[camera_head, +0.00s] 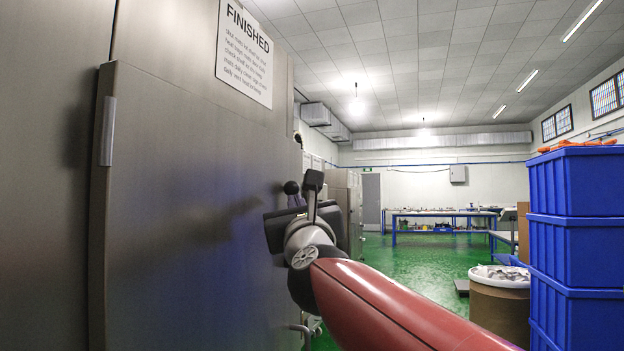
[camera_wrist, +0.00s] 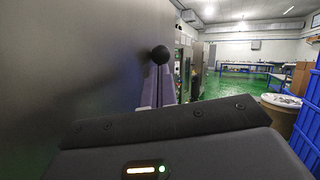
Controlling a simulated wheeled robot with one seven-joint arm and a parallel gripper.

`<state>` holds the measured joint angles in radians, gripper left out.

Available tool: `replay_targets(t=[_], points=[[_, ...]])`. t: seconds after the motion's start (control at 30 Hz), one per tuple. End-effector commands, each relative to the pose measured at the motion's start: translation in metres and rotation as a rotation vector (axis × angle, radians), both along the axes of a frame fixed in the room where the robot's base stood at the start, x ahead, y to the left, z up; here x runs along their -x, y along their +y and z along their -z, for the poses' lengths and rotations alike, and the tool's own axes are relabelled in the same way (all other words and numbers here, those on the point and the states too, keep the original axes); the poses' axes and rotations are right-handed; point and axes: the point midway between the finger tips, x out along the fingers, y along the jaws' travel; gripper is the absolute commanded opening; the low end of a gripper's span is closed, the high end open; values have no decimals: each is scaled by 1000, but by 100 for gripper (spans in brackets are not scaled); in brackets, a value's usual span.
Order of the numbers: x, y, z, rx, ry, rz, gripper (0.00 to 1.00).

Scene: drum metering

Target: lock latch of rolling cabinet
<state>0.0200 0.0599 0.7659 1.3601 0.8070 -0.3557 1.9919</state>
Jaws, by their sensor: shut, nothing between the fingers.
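The rolling cabinet (camera_head: 185,215) is a tall grey metal body filling the left of the head view, with a FINISHED sign (camera_head: 244,52) high on it. Its side also fills the left of the wrist view (camera_wrist: 70,60). My gripper (camera_head: 284,224) is close to the cabinet edge, just below the knob in the picture.
Stacked blue crates (camera_head: 576,245) stand at the right. A round brown bin (camera_head: 500,310) with a white rim is beside them. Blue-framed tables (camera_head: 440,214) stand far back. The green floor (camera_head: 425,255) between is mostly clear.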

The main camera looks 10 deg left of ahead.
Motion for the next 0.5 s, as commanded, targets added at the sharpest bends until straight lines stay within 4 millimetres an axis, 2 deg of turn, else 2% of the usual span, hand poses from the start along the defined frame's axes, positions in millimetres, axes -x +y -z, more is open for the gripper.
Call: replay_targets(t=[0.03, 0.2, 0.5], points=[[-7, 4, -8, -3, 4, -3, 0], [-21, 11, -12, -1, 1, -3, 0], [-26, 13, -12, 1, -1, -1, 0]])
